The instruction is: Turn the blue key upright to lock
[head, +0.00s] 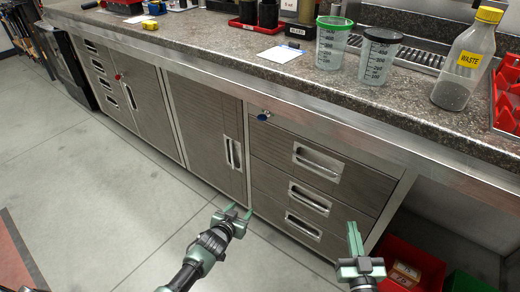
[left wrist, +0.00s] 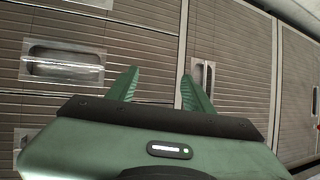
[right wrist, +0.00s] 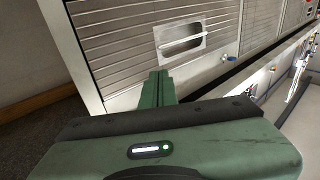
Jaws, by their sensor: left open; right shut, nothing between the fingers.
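The blue key (head: 264,115) sticks out of a lock at the upper left of the right-hand drawer front, just under the counter. It is small and its exact angle is hard to tell. It also shows as a small blue spot in the right wrist view (right wrist: 230,57), beside the top drawer handle. My left gripper (head: 240,209) is open and empty, low in front of the cabinet and well below the key. My right gripper (head: 355,229) is shut and empty, in front of the lower right of the drawers, below and to the right of the key.
A red key (head: 117,76) sits in the cabinet front further left. The counter (head: 210,42) overhangs the drawers and carries two beakers (head: 331,45) and a waste bottle (head: 466,62). A red bin (head: 412,262) stands on the floor at the right. The floor (head: 90,180) at left is clear.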

